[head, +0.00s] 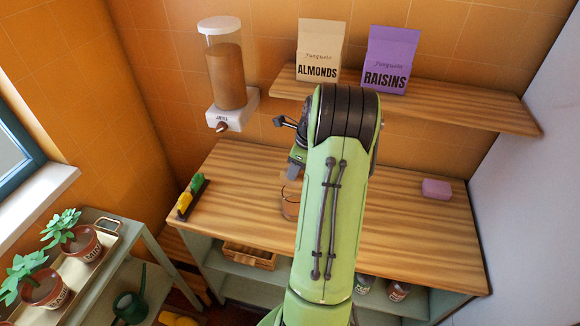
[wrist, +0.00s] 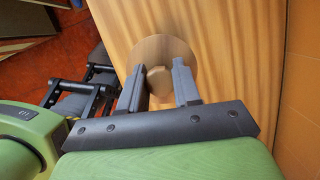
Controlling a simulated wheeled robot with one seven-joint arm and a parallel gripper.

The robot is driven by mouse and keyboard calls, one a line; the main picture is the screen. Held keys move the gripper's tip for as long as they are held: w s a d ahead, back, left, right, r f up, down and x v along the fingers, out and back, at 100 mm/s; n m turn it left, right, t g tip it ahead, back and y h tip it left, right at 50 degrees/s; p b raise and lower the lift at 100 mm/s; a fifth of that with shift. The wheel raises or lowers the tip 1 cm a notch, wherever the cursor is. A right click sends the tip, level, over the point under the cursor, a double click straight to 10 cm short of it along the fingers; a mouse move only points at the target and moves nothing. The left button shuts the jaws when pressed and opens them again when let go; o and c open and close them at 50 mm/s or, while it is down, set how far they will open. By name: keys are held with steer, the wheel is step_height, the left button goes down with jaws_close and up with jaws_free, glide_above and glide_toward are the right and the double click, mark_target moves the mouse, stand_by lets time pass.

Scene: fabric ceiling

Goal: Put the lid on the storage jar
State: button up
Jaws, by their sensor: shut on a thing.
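The lid (wrist: 165,48) is a round pale wooden disc with a knob, seen from above in the wrist view. My gripper (wrist: 160,84) has its two grey fingers on either side of the knob and is shut on it. In the head view the storage jar (head: 289,208), clear with brown contents, stands on the wooden counter, partly hidden behind my arm. My gripper is just above the jar there, its fingertips mostly hidden. The lid's edge does not show clearly in the head view, so I cannot tell whether it touches the jar's rim. The jar is hidden in the wrist view.
The counter (head: 400,225) holds a yellow-and-green tool (head: 188,198) at left and a pink block (head: 436,189) at right. A dispenser (head: 228,75) hangs on the wall. Almonds (head: 319,50) and raisins (head: 390,60) bags stand on a shelf (head: 455,107). Potted plants (head: 80,243) stand front left.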

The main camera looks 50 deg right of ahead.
step_height(320, 180, down, 5)
steer(key=b, duration=0.5)
steer(key=shift+f, duration=0.35)
steer(key=shift+f+p, duration=0.45)
steer(key=shift+f, duration=0.1)
stand_by(1.0)
steer(key=o, duration=1.7)
steer(key=shift+c, duration=0.2)
step_height(320, 180, up, 7)
steer(key=p, duration=0.7)
steer(key=shift+r, duration=0.15)
